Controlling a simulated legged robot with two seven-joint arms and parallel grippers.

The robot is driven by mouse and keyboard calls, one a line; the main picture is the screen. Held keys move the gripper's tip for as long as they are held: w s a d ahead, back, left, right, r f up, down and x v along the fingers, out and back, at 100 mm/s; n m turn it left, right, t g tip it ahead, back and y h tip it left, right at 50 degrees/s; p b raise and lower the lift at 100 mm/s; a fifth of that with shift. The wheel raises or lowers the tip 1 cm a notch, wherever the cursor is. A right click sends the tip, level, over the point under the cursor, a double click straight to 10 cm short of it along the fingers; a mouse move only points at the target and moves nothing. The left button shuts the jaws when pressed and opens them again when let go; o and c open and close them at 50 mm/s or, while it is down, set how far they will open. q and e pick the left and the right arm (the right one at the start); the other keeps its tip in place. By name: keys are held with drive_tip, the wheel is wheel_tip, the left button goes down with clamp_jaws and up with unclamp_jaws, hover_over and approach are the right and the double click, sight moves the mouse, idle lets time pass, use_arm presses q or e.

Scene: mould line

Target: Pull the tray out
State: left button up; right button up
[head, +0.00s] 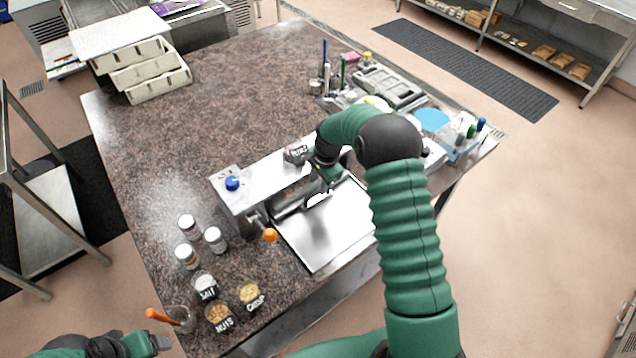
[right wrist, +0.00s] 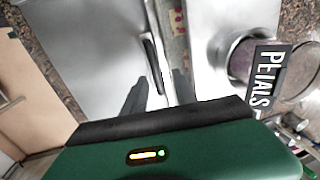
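A flat silver tray (head: 325,238) lies at the front of a metal machine (head: 262,185) on the speckled counter. It also shows as a shiny sheet in the right wrist view (right wrist: 85,55). A dark handle (right wrist: 153,65) stands at the metal edge there. My right gripper (head: 328,180) is low over the machine's front edge, partly hidden by its own arm. In the right wrist view its two dark fingers (right wrist: 158,92) are apart, with the handle just beyond and between them; contact is unclear. My left gripper (head: 158,344) is at the bottom left, away from the tray; its fingers are unclear.
A petals jar (head: 296,154) stands on the machine, close to my right gripper. An orange knob (head: 270,235) sticks out beside the tray. Labelled jars (head: 219,314) and an orange-handled tool (head: 161,317) are at the front left.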

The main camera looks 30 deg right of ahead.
drive_tip(key=shift+w+f, duration=0.1)
drive_tip(key=shift+f, duration=0.65)
drive_tip(key=shift+d+f, duration=0.15)
drive_tip(key=shift+f, duration=0.1)
drive_tip(key=shift+s+f, duration=0.1)
drive_tip(key=shift+s, duration=0.25)
drive_tip(key=shift+w+a+f, duration=0.1)
drive_tip(key=shift+w+a, duration=0.1)
drive_tip(key=shift+a, duration=0.05)
drive_tip(key=c, duration=0.3)
clamp_jaws()
drive_tip(key=shift+d, duration=0.15)
